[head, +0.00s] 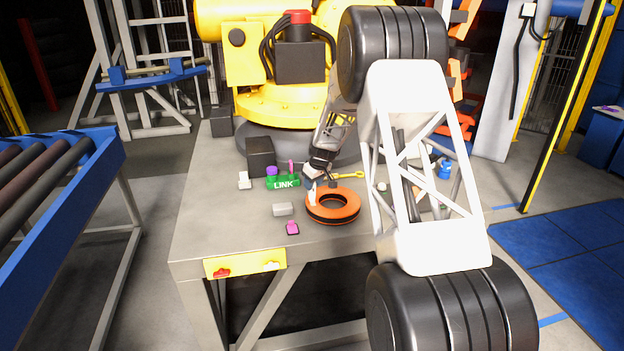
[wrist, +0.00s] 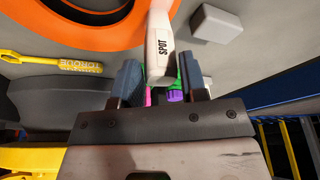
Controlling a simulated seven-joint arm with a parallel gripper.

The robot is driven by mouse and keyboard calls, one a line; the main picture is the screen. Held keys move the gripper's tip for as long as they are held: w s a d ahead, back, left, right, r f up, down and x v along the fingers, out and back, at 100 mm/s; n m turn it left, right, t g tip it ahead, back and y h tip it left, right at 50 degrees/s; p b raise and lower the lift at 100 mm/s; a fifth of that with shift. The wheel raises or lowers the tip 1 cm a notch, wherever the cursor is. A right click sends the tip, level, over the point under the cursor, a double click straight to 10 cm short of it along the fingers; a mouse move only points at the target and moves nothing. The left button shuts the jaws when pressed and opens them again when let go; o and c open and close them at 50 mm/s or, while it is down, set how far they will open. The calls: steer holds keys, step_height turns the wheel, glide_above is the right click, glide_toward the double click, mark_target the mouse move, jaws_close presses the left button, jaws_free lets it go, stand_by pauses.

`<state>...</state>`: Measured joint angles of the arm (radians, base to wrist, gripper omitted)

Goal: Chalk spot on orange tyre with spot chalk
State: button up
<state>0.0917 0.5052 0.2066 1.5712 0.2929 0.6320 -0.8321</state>
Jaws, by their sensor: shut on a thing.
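My gripper (head: 313,181) is above the tyre's left side. In the wrist view my gripper (wrist: 160,70) is shut on the white spot chalk (wrist: 160,45), marked SPOT, which sticks out past the fingers. In the head view the chalk (head: 312,197) points down at the tyre's upper left. I cannot tell whether its tip touches the rubber. No chalk mark is visible.
A green LINK holder (head: 284,184) with purple and pink pieces stands left of the tyre. A grey block (head: 282,209) and a pink item (head: 292,228) lie nearer the front. A yellow tool (head: 348,175) lies behind the tyre. The table's front left is clear.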

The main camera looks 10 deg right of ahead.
steer(key=shift+s, duration=2)
steer(key=shift+w, duration=1.55)
steer(key=shift+w+r, duration=0.1)
steer(key=shift+w, duration=0.25)
steer(key=shift+c, duration=0.4)
steer(key=shift+w, duration=1.75)
step_height(320, 180, up, 5)
steer(key=shift+r, duration=0.55)
jaws_close()
steer(key=shift+r, duration=0.9)
